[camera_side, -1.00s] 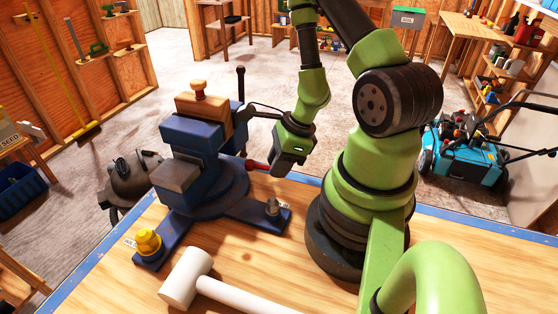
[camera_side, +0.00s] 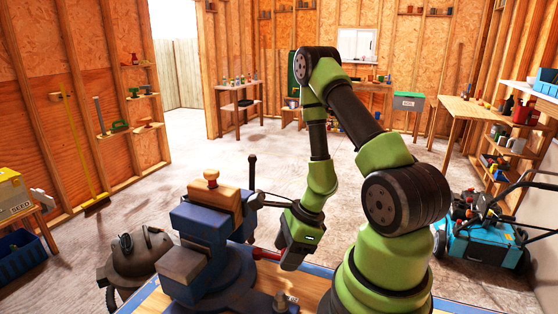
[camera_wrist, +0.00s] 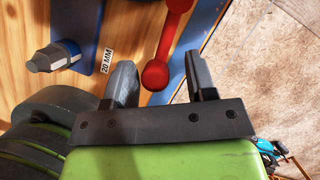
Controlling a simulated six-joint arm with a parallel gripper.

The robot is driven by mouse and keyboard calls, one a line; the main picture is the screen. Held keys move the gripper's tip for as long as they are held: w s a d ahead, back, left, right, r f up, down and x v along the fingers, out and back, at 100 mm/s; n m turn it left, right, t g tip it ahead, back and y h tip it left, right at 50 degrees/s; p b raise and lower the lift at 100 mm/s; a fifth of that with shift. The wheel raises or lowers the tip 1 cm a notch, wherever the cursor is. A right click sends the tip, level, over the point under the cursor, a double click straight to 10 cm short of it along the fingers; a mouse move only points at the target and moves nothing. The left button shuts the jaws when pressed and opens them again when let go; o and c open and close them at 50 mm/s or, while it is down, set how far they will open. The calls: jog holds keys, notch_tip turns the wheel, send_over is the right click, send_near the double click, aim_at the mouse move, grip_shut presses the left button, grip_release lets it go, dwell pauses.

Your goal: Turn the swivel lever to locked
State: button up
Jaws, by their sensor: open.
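The red swivel lever (camera_side: 266,254) sticks out from the base of a blue vise (camera_side: 204,230) toward my gripper in the side view. In the wrist view the lever (camera_wrist: 172,40) ends in a round red knob (camera_wrist: 155,75). My gripper (camera_wrist: 161,75) is open, with one dark finger on each side of the knob. Gaps show between the knob and both fingers. In the side view my gripper (camera_side: 285,257) is low at the lever's right end, its fingertips hard to make out. No lock marking is readable.
A bolt (camera_wrist: 55,56) stands on the blue base foot beside a "20 MM" label (camera_wrist: 106,62). The wooden bench top (camera_wrist: 25,85) and its blue edge lie close by. A dark upright handle (camera_side: 252,180) rises from the vise near my arm.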

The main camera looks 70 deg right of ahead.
jog(key=d+n, duration=0.1)
jog(key=n, duration=0.1)
jog(key=w+d+n+g+y, duration=0.1)
jog(key=n, duration=0.1)
jog(key=shift+d, duration=0.2)
jog(key=w+d+r+n+g, duration=0.1)
jog(key=d+r+n, duration=0.2)
jog(key=r, duration=0.2)
jog(key=d+r+n+g, duration=0.1)
jog(key=d+r+n, duration=0.15)
jog(key=r, duration=0.25)
jog(key=w+a+r+n, duration=0.2)
jog(key=a+r+n, duration=0.15)
jog(key=r, duration=0.25)
jog(key=s+a+r+n+t+h, duration=0.1)
jog(key=s+a+r+n+t, duration=0.2)
jog(key=a+r+n, duration=0.2)
jog(key=s+a+r+n+t, duration=0.3)
jog(key=a+r+n, duration=0.3)
jog(key=a, duration=0.4)
jog(key=shift+s+a+r+n+h, duration=0.3)
jog(key=shift+s+a+r+h, duration=0.1)
jog(key=shift+r, duration=0.2)
jog(key=shift+o, duration=0.2)
